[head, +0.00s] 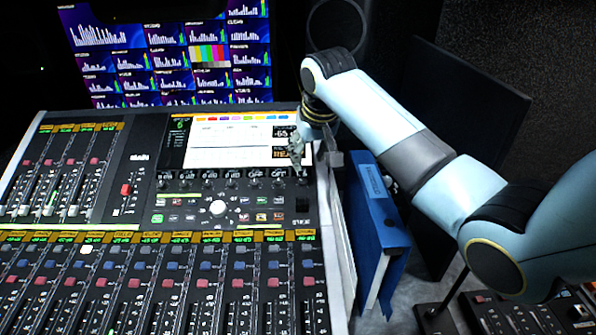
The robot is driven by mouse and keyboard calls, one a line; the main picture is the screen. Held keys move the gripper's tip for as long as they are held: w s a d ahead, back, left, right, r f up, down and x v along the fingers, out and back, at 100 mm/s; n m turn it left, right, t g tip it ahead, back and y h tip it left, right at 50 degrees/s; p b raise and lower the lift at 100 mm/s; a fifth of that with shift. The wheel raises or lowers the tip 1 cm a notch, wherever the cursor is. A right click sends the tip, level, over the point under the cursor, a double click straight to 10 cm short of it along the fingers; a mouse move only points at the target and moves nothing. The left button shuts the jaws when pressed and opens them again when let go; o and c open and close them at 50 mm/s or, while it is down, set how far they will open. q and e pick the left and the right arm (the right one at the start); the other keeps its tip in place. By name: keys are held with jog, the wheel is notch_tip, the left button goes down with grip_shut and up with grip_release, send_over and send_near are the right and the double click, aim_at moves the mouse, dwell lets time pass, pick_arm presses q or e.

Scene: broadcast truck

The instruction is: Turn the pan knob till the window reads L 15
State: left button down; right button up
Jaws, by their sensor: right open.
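The mixing console (325,215) has a lit screen (222,133) with a row of small dark knobs under it. I cannot tell by a label which one is the pan knob; the rightmost knob (302,182) is just below my right gripper. My right gripper (297,168) points down at the right end of the screen, its jaws open. Whether its fingertips touch or surround that knob is too small to tell. A small dark window (282,133) at the screen's right shows light characters, perhaps "-65", not clearly legible. My left gripper is out of view.
Faders (125,190) and buttons cover the console's left and front. A blue binder (378,225) stands right of the console, under my right arm. A monitor wall (165,55) and a round speaker (335,25) are behind.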

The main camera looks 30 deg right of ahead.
send_over(303, 181)
jog(key=s+a, duration=0.1)
jog(key=s, duration=0.1)
jog(key=f, duration=0.4)
jog(key=shift+s+f, duration=0.2)
jog(key=shift+f, duration=0.1)
jog(key=x, duration=0.3)
jog(key=shift+w, duration=0.15)
jog(key=shift+b+x, duration=0.3)
jog(key=shift+x, duration=0.55)
jog(key=shift+d, duration=0.1)
jog(key=shift+c, duration=1.2)
jog(key=c, duration=0.4)
grip_shut()
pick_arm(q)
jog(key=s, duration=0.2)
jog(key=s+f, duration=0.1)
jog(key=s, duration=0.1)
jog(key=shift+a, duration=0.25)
